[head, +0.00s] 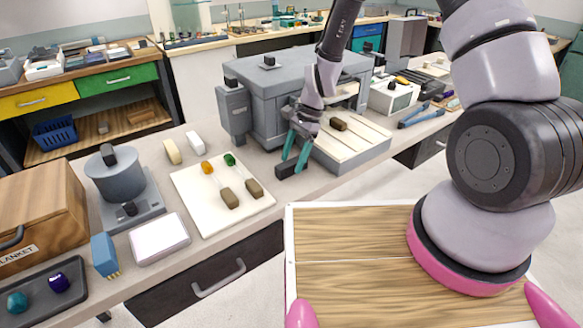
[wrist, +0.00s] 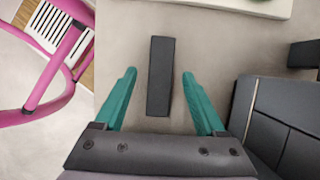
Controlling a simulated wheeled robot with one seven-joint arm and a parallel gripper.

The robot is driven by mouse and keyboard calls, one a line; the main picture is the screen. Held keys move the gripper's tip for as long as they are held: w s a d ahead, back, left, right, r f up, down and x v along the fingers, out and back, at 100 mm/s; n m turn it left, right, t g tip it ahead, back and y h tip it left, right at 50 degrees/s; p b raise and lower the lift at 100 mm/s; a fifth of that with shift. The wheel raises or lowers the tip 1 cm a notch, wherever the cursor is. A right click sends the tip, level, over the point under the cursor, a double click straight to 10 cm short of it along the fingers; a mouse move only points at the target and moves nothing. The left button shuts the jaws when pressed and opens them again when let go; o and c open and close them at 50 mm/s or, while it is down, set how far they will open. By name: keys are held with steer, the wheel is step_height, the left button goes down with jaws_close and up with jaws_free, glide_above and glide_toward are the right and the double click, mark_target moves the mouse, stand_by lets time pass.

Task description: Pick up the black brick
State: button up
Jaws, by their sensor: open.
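The black brick (wrist: 161,75) is a long dark block lying on the grey bench top. In the wrist view it sits between my gripper's two teal fingers (wrist: 159,73), with a gap on each side, and its far end reaches past the fingertips. In the head view the brick (head: 285,171) shows at the fingertips of my gripper (head: 293,166), close to the bench's front edge. My gripper is open and points down at it. I cannot tell the exact height of the fingertips above the bench.
A large grey machine (head: 285,95) stands right behind my gripper. A white board (head: 190,190) with rods and small brown blocks lies to the left. Bare bench surrounds the brick.

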steer(key=shift+x, duration=0.75)
steer(key=shift+f, duration=0.25)
steer(key=shift+c, duration=0.3)
jaws_close()
